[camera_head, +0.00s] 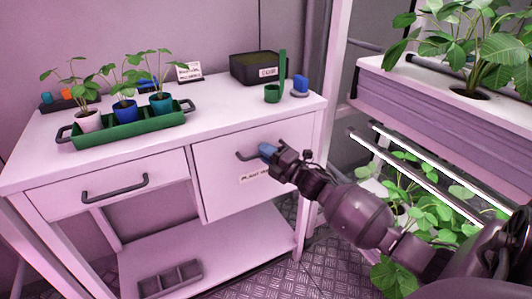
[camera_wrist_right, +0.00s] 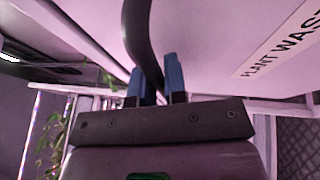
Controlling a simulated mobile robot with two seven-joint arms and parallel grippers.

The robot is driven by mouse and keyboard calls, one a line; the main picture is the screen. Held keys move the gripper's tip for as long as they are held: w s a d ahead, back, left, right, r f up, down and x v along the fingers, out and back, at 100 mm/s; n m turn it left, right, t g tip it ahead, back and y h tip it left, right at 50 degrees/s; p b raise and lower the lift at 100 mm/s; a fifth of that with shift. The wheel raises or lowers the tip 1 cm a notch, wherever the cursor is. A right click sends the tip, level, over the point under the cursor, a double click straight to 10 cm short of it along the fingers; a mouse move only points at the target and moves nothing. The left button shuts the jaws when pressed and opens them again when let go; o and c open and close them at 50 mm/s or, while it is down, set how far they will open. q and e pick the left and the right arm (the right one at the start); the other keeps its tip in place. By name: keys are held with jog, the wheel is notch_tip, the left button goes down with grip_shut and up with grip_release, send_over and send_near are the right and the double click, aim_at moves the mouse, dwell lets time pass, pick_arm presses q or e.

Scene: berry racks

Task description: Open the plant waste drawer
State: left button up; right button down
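The plant waste drawer (camera_head: 228,178) is the deep white front on the right of the workbench, marked by a partly covered "PLANT WASTE" label (camera_wrist_right: 280,45). It looks flush with the bench. Its dark curved handle (camera_head: 246,156) runs between the fingers of my right gripper (camera_wrist_right: 156,82) in the wrist view. The blue fingertips are close together, one on each side of the handle, with little or no gap visible. In the head view my right gripper (camera_head: 268,150) covers the handle's right part. My left gripper is not in view.
A green tray (camera_head: 130,130) with potted seedlings, a black box (camera_head: 257,68) and a green holder (camera_head: 272,93) stand on the bench. A shallower drawer (camera_head: 115,187) is at left. A plant rack (camera_head: 430,115) stands close on the right. Floor shows below the drawer.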

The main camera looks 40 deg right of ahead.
jog(key=shift+s, duration=0.1)
jog(key=shift+s, duration=0.2)
pick_arm(q)
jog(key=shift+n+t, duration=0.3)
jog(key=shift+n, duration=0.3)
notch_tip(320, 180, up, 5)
jog(key=p, duration=0.7)
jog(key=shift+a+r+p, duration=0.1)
jog(key=shift+p, duration=0.2)
pick_arm(e)
jog(key=s+a, duration=0.2)
jog(key=s, duration=0.9)
jog(key=s+a, duration=0.3)
jog(key=s, duration=0.7)
jog(key=shift+s+a, duration=0.15)
jog(key=shift+s, duration=0.2)
jog(key=c, duration=1.4)
grip_release()
jog(key=shift+c, duration=0.2)
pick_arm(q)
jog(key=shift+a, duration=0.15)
